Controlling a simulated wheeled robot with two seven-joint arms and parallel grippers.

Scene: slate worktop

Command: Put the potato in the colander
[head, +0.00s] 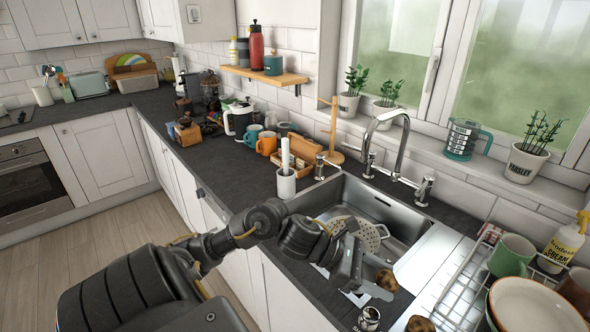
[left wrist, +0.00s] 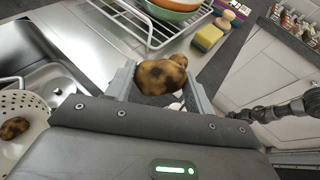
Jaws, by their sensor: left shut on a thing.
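My left gripper (head: 366,277) is shut on a brown, dark-patched potato (head: 386,280) at the front edge of the sink. In the left wrist view the potato (left wrist: 160,75) sits between the two fingers (left wrist: 160,88). The pale colander (head: 368,236) with round holes stands in the sink, partly hidden behind my gripper. It also shows at the left of the left wrist view (left wrist: 28,104), with another potato (left wrist: 15,127) in it. My right gripper does not show.
The steel sink (head: 400,214) has a tall tap (head: 385,130) behind it. A wire dish rack (head: 467,290) with bowls and a green mug (head: 511,256) stands to the right. A brown round thing (head: 420,324) is at the bottom edge. A yellow sponge (left wrist: 207,38) lies near the rack.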

